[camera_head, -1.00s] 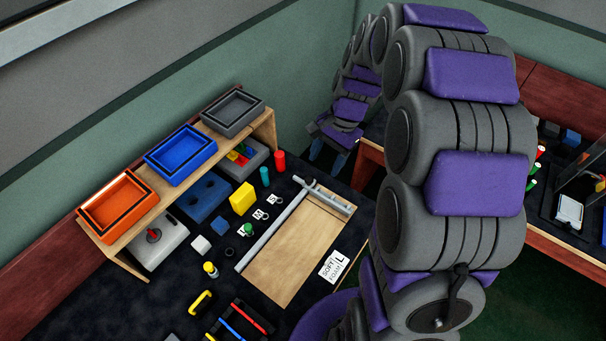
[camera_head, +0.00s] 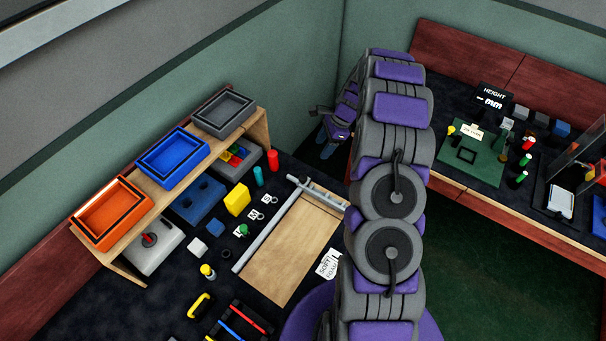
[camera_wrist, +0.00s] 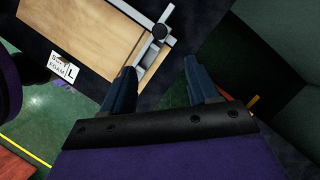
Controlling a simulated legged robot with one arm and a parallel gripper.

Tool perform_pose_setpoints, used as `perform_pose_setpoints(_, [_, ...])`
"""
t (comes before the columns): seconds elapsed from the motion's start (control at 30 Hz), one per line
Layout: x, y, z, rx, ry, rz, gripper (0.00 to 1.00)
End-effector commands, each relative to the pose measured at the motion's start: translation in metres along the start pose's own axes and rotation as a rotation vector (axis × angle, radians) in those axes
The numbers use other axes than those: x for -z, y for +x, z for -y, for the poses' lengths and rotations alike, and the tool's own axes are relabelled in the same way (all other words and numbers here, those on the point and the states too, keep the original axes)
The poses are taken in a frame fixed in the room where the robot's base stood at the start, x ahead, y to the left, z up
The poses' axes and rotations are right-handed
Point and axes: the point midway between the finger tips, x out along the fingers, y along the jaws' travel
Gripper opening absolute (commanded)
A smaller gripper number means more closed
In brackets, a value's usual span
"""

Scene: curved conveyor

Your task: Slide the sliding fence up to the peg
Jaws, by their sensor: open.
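A wooden board (camera_head: 285,250) lies on the dark table, with a long grey rail (camera_head: 262,238) along its left side. A grey crossbar (camera_head: 318,194), seemingly the sliding fence, lies across its far end. I cannot pick out the peg for certain. My gripper (camera_wrist: 160,68) is open and empty, its blue fingers apart, just off the crossbar's end. In the head view my gripper (camera_head: 327,148) is small, beyond the board's far end.
A white "soft foam L" card (camera_head: 328,264) lies by the board's right edge. A wooden shelf (camera_head: 258,128) holds several trays. A second table is at right.

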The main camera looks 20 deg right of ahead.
Motion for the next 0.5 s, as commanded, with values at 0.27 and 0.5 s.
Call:
perform_pose_setpoints(0.27, [0.001, 0.052, -0.001, -0.006, -0.001, 0.001, 0.60])
perform_pose_setpoints(0.5, [0.001, 0.099, -0.001, -0.003, -0.002, 0.000, 0.60])
